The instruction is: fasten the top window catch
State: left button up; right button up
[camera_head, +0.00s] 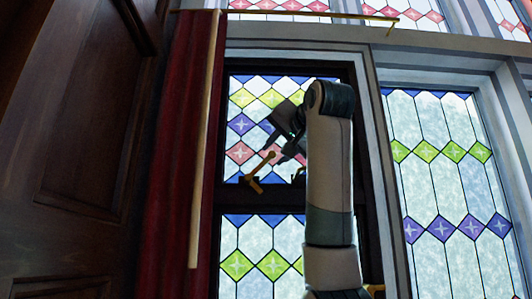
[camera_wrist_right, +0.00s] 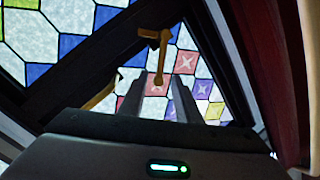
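The top window catch (camera_head: 258,172) is a brass lever on the dark rail below the upper stained-glass pane. Its arm tilts up to the right and ends in a round knob. My right gripper (camera_head: 288,155) is just right of the knob in the head view. In the right wrist view the catch (camera_wrist_right: 155,38) hangs from the dark frame, its knob end showing between the two fingers of my right gripper (camera_wrist_right: 157,82). The fingers are apart and I see no contact, though depth is hard to judge. My left gripper is out of view.
A red curtain (camera_head: 173,160) and a pale vertical pole (camera_head: 205,140) stand left of the window. A dark wooden panel (camera_head: 85,120) fills the far left. Another brass fitting (camera_head: 375,289) shows low on the frame, partly hidden by my right arm.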

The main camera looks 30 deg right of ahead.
aim_at(267, 160)
jog(key=p+x, duration=0.1)
jog(key=x, duration=0.2)
jog(key=p+x, duration=0.2)
jog(key=x, duration=0.1)
jog(key=shift+w+d+r+p, duration=0.1)
jog(key=shift+w+r+p, duration=0.1)
jog(key=shift+w+p, duration=0.15)
jog(key=shift+w+d+f, duration=0.15)
jog(key=shift+w, duration=0.55)
grip_shut()
